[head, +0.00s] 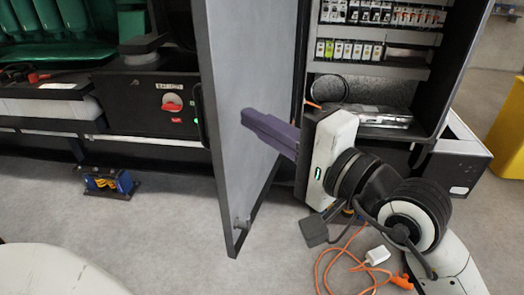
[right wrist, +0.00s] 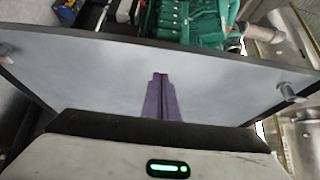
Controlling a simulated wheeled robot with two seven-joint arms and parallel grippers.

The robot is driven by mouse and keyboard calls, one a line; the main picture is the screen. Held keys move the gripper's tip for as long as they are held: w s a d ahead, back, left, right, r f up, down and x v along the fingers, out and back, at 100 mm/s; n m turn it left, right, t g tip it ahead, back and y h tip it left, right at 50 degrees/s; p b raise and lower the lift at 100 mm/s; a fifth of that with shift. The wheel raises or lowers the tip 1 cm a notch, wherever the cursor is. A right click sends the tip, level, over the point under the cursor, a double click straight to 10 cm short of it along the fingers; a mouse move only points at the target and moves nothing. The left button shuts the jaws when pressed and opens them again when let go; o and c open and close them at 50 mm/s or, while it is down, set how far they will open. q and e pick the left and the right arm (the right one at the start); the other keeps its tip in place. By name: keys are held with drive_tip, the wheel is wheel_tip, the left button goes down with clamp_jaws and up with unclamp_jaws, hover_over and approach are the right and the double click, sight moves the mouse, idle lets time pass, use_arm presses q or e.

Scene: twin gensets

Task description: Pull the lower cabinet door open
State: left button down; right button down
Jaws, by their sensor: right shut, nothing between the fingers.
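The cabinet door (head: 240,90) is a tall grey panel with a dark frame. In the head view it stands swung open, showing its inner face, with the cabinet (head: 435,85) open to its right. My right gripper (head: 246,116) is shut and empty, its purple fingers pointing at the door's inner face. In the right wrist view the door (right wrist: 90,75) spans the picture and the shut fingers (right wrist: 160,78) point at it. I cannot tell whether the fingertips touch it. My left gripper is not in view.
Rows of breakers (head: 365,12) fill the cabinet's upper shelves. A black panel with a red switch (head: 171,102) and green machinery (head: 60,30) stand left of the door. An orange cable (head: 325,262) lies on the floor beneath my right arm. A yellow box (head: 508,125) stands at far right.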

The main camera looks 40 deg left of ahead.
drive_tip(key=s+d, duration=0.7)
drive_tip(key=s, duration=0.1)
